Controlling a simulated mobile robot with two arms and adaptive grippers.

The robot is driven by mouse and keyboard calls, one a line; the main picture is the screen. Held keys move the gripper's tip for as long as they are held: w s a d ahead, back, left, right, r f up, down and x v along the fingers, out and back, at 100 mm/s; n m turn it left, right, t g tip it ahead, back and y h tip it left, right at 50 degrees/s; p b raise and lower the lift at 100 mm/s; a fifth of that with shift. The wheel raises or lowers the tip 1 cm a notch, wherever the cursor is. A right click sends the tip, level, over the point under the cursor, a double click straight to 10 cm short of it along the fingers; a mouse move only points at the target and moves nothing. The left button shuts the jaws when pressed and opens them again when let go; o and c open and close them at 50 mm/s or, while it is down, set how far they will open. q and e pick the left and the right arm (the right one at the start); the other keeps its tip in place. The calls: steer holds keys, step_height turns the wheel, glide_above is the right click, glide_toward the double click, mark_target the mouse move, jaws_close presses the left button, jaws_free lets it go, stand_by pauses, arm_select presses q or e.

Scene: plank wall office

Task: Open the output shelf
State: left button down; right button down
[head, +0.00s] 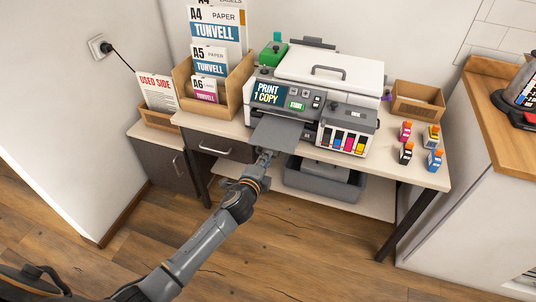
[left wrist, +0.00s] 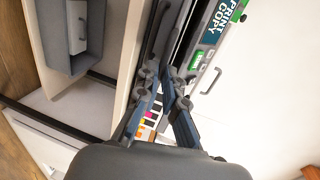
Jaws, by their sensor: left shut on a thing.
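The printer (head: 325,85) stands on the desk, its screen reading "PRINT 1 COPY". Its output shelf (head: 277,134) is a flat dark grey panel that sticks out from the printer's front, below the screen. My left gripper (head: 264,156) is at the shelf's front edge, shut on it. In the left wrist view the fingers (left wrist: 168,78) meet at the shelf's thin edge, beside the printer front (left wrist: 215,40); the fingers hide part of the shelf. My right gripper is not in view.
Ink bottles (head: 406,152) stand on the desk at right, near a cardboard box (head: 418,102). Paper boxes (head: 213,85) stand left of the printer. A grey bin (head: 325,180) sits on the lower shelf under the desk. The floor in front is clear.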

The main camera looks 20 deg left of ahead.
arm_select(q)
steer(key=shift+s, duration=0.3)
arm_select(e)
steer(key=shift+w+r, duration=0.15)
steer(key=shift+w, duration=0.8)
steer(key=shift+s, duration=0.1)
arm_select(q)
steer(key=c, duration=1.5)
jaws_free()
steer(key=shift+o, duration=0.2)
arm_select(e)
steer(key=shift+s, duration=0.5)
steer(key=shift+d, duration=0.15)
arm_select(q)
steer(key=v, duration=1.2)
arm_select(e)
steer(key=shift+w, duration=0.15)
